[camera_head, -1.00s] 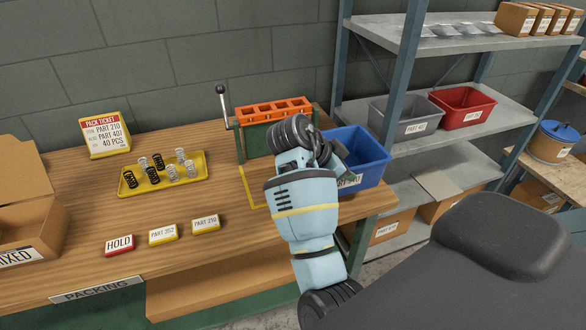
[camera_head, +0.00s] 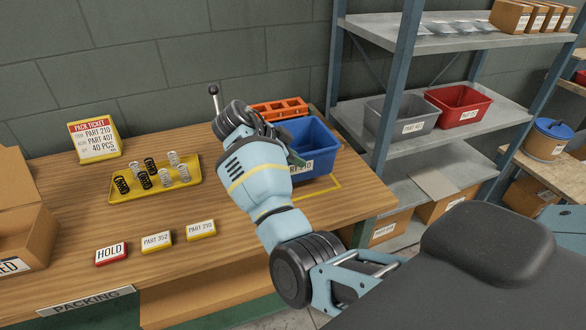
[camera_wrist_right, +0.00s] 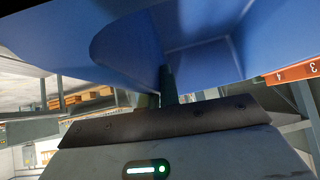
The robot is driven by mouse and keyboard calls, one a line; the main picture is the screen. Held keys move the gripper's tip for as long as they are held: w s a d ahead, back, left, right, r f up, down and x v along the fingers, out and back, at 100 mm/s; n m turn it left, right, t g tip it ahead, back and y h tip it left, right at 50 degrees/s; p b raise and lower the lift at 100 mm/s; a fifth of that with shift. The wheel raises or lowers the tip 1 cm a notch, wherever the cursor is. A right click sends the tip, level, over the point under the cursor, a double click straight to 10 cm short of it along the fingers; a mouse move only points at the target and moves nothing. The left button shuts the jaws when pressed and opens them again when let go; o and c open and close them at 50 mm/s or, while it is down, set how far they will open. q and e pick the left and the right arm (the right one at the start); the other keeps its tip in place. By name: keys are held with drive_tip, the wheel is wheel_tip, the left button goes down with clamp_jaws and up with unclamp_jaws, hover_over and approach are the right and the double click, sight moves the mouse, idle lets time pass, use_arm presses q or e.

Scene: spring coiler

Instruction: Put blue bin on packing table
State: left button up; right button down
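The blue bin (camera_head: 323,139), with a label on its front, is at the right end of the wooden packing table (camera_head: 180,222), behind a yellow outline on the top. I cannot tell whether its base touches the table. My right gripper (camera_head: 292,157) is at the bin's left front, partly hidden by my arm. In the right wrist view, my right gripper (camera_wrist_right: 166,88) is closed on the wall of the blue bin (camera_wrist_right: 205,55), which fills the upper picture. My left gripper is not in view.
A yellow tray of springs (camera_head: 130,197), a pack ticket (camera_head: 95,138) and label blocks are left. Shelves with a grey bin (camera_head: 402,118) and red bin (camera_head: 460,106) stand right.

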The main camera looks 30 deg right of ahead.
sight(294, 169)
drive_tip(key=shift+w+a, duration=0.1)
drive_tip(key=shift+w, duration=0.1)
drive_tip(key=shift+w+f, duration=0.1)
drive_tip(key=shift+f, duration=1.6)
drive_tip(key=shift+f, duration=0.2)
drive_tip(key=c, duration=1.6)
unclamp_jaws()
drive_tip(key=shift+c, duration=0.2)
drive_tip(key=shift+r, duration=0.1)
